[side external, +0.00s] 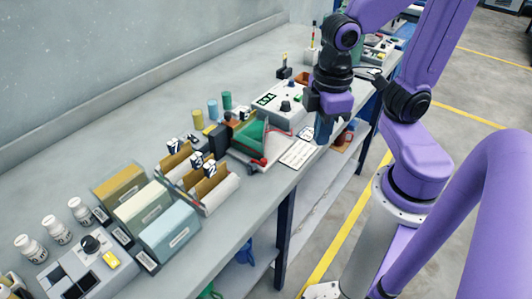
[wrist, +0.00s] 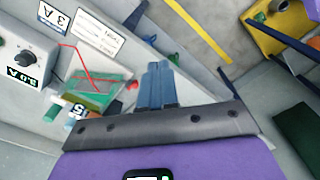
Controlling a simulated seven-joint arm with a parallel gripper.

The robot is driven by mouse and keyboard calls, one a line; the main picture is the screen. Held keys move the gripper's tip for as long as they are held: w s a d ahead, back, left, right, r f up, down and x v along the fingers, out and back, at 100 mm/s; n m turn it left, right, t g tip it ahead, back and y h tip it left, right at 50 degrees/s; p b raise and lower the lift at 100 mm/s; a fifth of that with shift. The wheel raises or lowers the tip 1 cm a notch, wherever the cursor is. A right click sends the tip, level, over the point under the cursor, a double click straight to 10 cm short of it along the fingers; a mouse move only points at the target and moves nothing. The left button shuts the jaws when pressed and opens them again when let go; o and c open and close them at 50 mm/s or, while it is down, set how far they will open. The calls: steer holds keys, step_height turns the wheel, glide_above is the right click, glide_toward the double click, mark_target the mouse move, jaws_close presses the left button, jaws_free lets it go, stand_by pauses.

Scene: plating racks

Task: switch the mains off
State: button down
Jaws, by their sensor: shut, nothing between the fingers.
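A white power supply box (side external: 284,100) with a green-lit display and dark knobs stands on the bench, left of my gripper in the side external view. In the wrist view it lies at the left edge, with a dark knob (wrist: 23,58) and a lit display (wrist: 22,77). I cannot tell which part is the mains switch. My gripper (side external: 324,130) points down near the bench's front edge, right of the box and apart from it. In the wrist view its blue-grey fingers (wrist: 157,82) are together and empty.
A glass tank with green liquid (side external: 250,135) and red leads stands left of the gripper, with a white label card (side external: 299,153) nearby. Numbered racks (side external: 208,183), coloured boxes (side external: 168,232) and white bottles (side external: 56,229) fill the near bench.

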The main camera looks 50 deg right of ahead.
steer(key=s+n, duration=0.2)
steer(key=s, duration=0.1)
steer(key=shift+d+f, duration=0.1)
steer(key=shift+f, duration=0.25)
steer(key=c, duration=1.4)
jaws_free()
steer(key=shift+s, duration=0.15)
steer(key=o, duration=0.4)
steer(key=shift+w, duration=0.2)
steer(key=shift+c, duration=0.2)
steer(key=w+d+r+m, duration=0.25)
steer(key=w+d, duration=0.25)
steer(key=w, duration=0.6)
steer(key=w+d+r+m, duration=0.2)
steer(key=w+d+m, duration=0.2)
steer(key=w, duration=0.6)
steer(key=w+d+r+m, duration=0.1)
steer(key=w+d+m, duration=0.2)
steer(key=d, duration=0.9)
steer(key=w+d+m, duration=0.2)
steer(key=d+m, duration=0.1)
steer(key=d, duration=1)
steer(key=shift+n, duration=0.25)
steer(key=f, duration=1.6)
steer(key=shift+a+f, duration=0.2)
steer(key=shift+f, duration=0.05)
